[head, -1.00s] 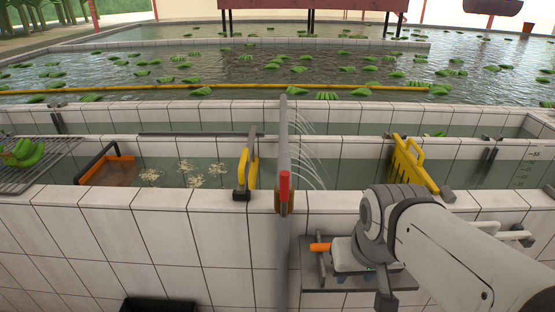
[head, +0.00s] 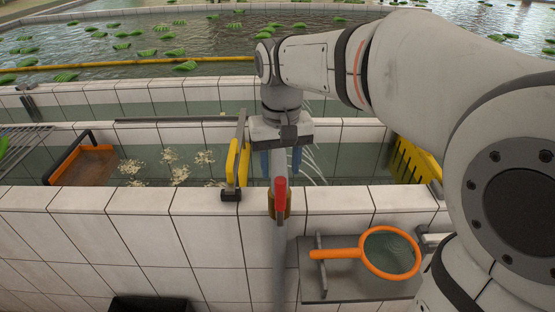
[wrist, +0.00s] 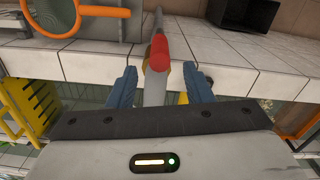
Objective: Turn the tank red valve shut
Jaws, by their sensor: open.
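The red valve handle (head: 280,194) stands upright on a brass body (head: 280,207) on the grey vertical pipe, at the tank's tiled front wall. In the wrist view the red handle (wrist: 159,52) shows end-on, with the pipe behind it. My gripper (head: 280,163) is above and just behind the handle in the head view, pointing down, with its blue fingers apart. In the wrist view the two fingers of my gripper (wrist: 160,82) lie left and right of the pipe and handle, with nothing gripped. I cannot tell whether either finger touches the pipe.
A yellow-handled gate (head: 236,165) stands left of the pipe, close to my gripper. An orange hand net (head: 390,253) lies on a grey shelf (head: 345,290) at lower right. An orange scoop (head: 85,165) and a yellow crate (head: 414,163) sit in the trough. The tiled wall front (head: 130,235) is clear.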

